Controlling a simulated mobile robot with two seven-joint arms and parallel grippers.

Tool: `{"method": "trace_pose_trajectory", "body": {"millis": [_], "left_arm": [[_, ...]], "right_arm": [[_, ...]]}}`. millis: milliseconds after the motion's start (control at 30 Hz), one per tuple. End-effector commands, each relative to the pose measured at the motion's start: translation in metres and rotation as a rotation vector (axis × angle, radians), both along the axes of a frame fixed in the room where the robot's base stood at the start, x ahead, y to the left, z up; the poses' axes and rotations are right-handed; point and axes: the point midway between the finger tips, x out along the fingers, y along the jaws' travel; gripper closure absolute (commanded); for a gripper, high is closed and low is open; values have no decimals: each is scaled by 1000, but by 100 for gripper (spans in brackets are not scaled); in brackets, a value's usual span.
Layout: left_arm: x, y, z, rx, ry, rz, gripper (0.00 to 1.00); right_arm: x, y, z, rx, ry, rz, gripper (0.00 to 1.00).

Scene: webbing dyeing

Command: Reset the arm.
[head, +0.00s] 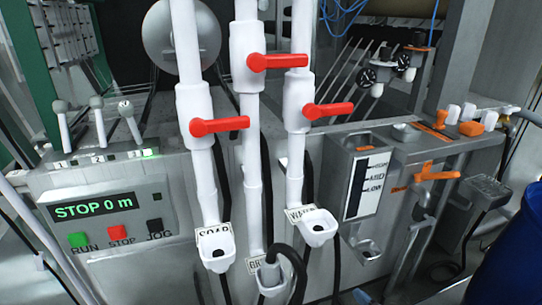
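Neither of my grippers shows in the head view, so I cannot see how they stand or whether they hold anything. In front of me is a dyeing machine with three white upright pipes. Each pipe has a red valve handle: a left one (219,126), a middle one (277,62) and a right one (328,111). All three handles point to the right. The left pipe ends in a white spout (216,250) under a label reading SOAP.
At left, a control panel (100,240) reads "STOP 0 m", with several buttons and three levers (97,120) above. At right are a level gauge (366,185), an orange handle (436,176) and a blue barrel (515,255). Dark hoses hang around the pipes.

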Motion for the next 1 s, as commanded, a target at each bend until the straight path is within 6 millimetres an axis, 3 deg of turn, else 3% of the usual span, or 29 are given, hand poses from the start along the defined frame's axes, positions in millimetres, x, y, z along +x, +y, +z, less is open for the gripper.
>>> {"method": "trace_pose_trajectory", "body": {"millis": [300,467,600,767,1000], "left_arm": [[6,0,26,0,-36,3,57],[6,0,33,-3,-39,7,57],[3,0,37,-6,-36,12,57],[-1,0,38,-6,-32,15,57],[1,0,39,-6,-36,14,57]], "right_arm": [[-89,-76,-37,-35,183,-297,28],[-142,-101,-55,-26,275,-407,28],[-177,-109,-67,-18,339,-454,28],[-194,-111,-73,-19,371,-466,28],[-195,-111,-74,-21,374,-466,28]]}}
